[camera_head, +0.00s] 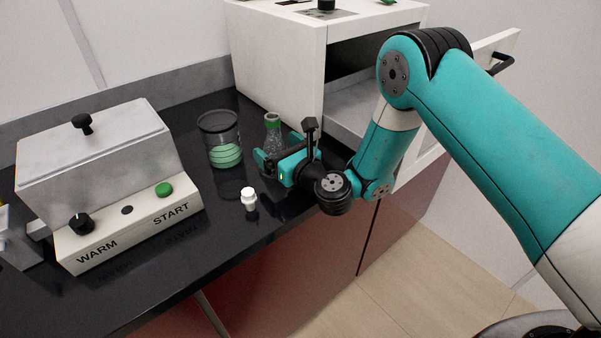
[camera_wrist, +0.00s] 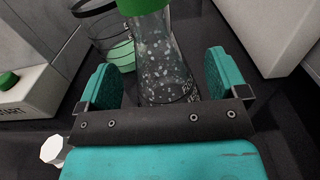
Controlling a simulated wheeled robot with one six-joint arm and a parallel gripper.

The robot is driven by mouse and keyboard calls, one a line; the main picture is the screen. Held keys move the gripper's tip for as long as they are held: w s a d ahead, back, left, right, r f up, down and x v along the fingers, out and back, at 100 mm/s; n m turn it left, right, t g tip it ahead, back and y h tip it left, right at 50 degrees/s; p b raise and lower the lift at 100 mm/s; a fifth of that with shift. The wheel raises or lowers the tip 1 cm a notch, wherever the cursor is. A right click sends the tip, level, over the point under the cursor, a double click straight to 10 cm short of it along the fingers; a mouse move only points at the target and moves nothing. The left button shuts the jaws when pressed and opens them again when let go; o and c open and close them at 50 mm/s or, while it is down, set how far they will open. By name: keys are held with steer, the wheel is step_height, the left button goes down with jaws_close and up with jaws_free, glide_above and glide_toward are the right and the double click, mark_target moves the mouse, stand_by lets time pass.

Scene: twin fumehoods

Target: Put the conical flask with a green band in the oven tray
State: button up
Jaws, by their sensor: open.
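The conical flask with a green band (camera_head: 273,136) stands upright on the dark bench, in front of the white oven (camera_head: 285,65). In the wrist view the flask (camera_wrist: 156,55) rises between the two teal fingers of my gripper (camera_wrist: 162,85), with a visible space on each side. My gripper (camera_head: 272,160) is open around the flask's lower part and holds nothing; its base is partly hidden. The oven is open, and its grey tray (camera_head: 350,112) shows at the opening, partly hidden behind my arm.
A small white-capped item (camera_head: 249,198) is near the bench's front edge. A white warming device (camera_head: 105,185) with WARM and START labels fills the left. The oven door (camera_head: 495,50) hangs open at right.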

steer(key=shift+f+b+v, duration=0.2)
steer(key=shift+b+v, duration=0.75)
steer(key=shift+b, duration=0.95)
steer(key=shift+f+b+v, duration=0.25)
steer(key=shift+b+v, duration=0.7)
steer(key=shift+b, duration=0.95)
steer(key=b+v, duration=0.3)
steer(key=b, duration=0.1)
steer(key=b+v, duration=0.2)
steer(key=b, duration=0.1)
steer(key=shift+s+d+r+b, duration=0.2)
steer(key=shift+s+d+b, duration=0.05)
steer(key=shift+s+b, duration=0.1)
steer(key=shift+s+d+r+b, duration=0.3)
steer(key=shift+s+b, duration=0.1)
steer(key=shift+s, duration=0.15)
